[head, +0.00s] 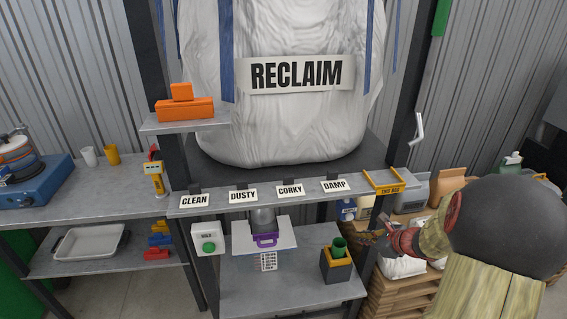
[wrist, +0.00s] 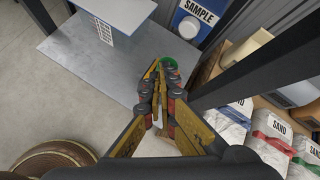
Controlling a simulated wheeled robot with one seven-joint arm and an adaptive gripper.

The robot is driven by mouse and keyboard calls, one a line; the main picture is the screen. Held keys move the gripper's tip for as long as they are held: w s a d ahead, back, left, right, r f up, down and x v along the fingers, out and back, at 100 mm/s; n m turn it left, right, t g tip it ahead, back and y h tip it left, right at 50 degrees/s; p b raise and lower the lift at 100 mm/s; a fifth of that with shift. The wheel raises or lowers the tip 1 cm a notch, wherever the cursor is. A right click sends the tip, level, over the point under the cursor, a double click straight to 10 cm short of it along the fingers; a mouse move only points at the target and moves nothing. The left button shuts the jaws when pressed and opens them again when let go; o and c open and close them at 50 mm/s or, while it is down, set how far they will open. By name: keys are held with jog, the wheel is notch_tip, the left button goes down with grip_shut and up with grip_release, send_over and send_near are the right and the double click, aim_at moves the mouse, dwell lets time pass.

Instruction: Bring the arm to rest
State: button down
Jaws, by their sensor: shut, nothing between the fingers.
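My gripper (head: 388,238) is at the right of the head view, in front of the wooden shelving and right of the bench frame. In the wrist view my gripper (wrist: 160,72) points toward the lower shelf, its fingers close together with nothing held between them. A green cup (head: 339,246) sits in a dark, orange-topped box on the right of that shelf. In the wrist view the green cup (wrist: 171,66) shows just beyond the fingertips, partly hidden by them. I cannot tell the exact gap between them.
A white RECLAIM bag (head: 290,120) hangs above a shelf with CLEAN, DUSTY, CORKY and DAMP labels. A dark frame post (head: 366,240) stands left of my gripper. SAND bags (wrist: 272,135) lie at right in the wrist view. A white tray (head: 90,243) is at left.

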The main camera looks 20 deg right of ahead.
jog(key=s+a+r+n+g+y, duration=0.1)
jog(key=s+a+r+n+g, duration=0.15)
jog(key=s+a+n, duration=0.5)
jog(key=s+a+r+n+g+y, duration=0.1)
jog(key=s+a+r+n+g, duration=0.2)
jog(key=a+n, duration=0.7)
jog(key=s+a+r+n+t+h, duration=0.1)
jog(key=s+a+r+n, duration=0.3)
jog(key=a+r+n, duration=0.3)
jog(key=s+a+r+n+h, duration=0.1)
jog(key=s+a+r+n, duration=0.3)
jog(key=a+r+n, duration=0.2)
jog(key=shift+s+a+r+n+t+h+p, duration=0.25)
jog(key=shift+a+r+n+t+h, duration=0.2)
jog(key=shift+r, duration=0.25)
jog(key=shift+w, duration=0.1)
